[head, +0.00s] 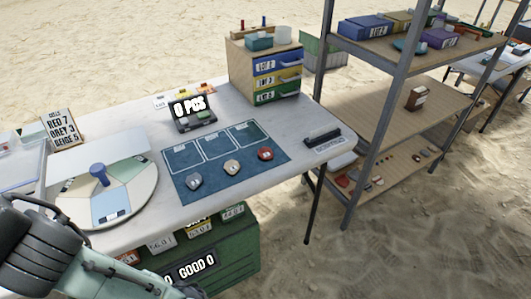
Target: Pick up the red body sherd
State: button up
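The red body sherd (265,154) lies on the dark blue mat (222,191), near its right end. It is a small red piece with a pale mark on top. A beige sherd (232,167) and a grey sherd (194,181) lie to its left in a row on the same mat, apart from each other. Part of my arm shows at the lower left, below and left of the mat. My gripper itself is not in view, and nothing of mine touches the sherds.
A round sectored plate with a blue knob (98,172) stands left of the mat. A counter display (192,113) and a drawer cabinet (265,67) stand behind it. A dark brush-like item (322,136) lies to the right. A metal shelf (422,108) stands beyond the table's right end.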

aim_at(266, 154)
jog(key=i+j+z, duration=0.2)
jog(key=i+z, duration=0.15)
jog(key=i+j+z, duration=0.4)
jog(key=i, duration=0.1)
